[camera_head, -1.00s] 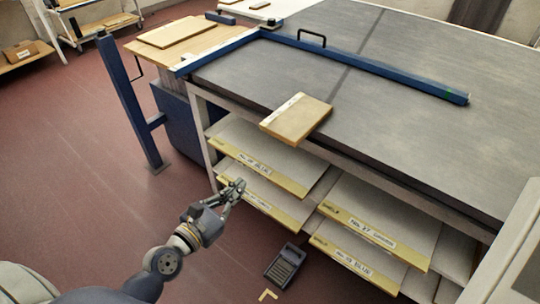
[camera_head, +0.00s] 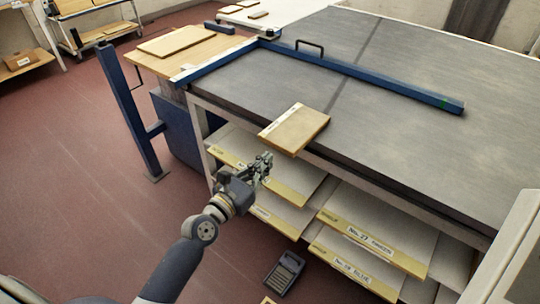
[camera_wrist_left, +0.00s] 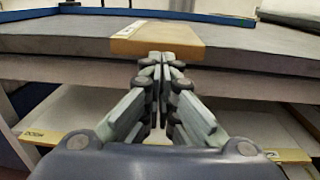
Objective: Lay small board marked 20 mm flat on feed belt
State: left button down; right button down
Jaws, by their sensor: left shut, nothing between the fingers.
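A small tan board (camera_head: 296,130) with a white label strip along its left edge lies flat on the dark grey belt (camera_head: 400,130), with its near end sticking out over the belt's front edge. The marking on its label is too small to read. The same board shows ahead in the left wrist view (camera_wrist_left: 158,40). My left gripper (camera_head: 265,165) is shut and empty, in front of the shelves, below and a little left of the board. In the wrist view its fingertips (camera_wrist_left: 160,60) appear just under the board's near edge; I cannot tell whether they touch. My right gripper is not in view.
A blue guide bar (camera_head: 365,75) with a black handle crosses the belt behind the board. Labelled shelves (camera_head: 375,240) lie under the belt. A wooden side table (camera_head: 190,50) holds another board at the left. A dark device (camera_head: 284,272) lies on the floor.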

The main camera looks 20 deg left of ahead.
pick_arm(q)
jog(key=shift+x, duration=1.45)
jog(key=shift+x, duration=1.05)
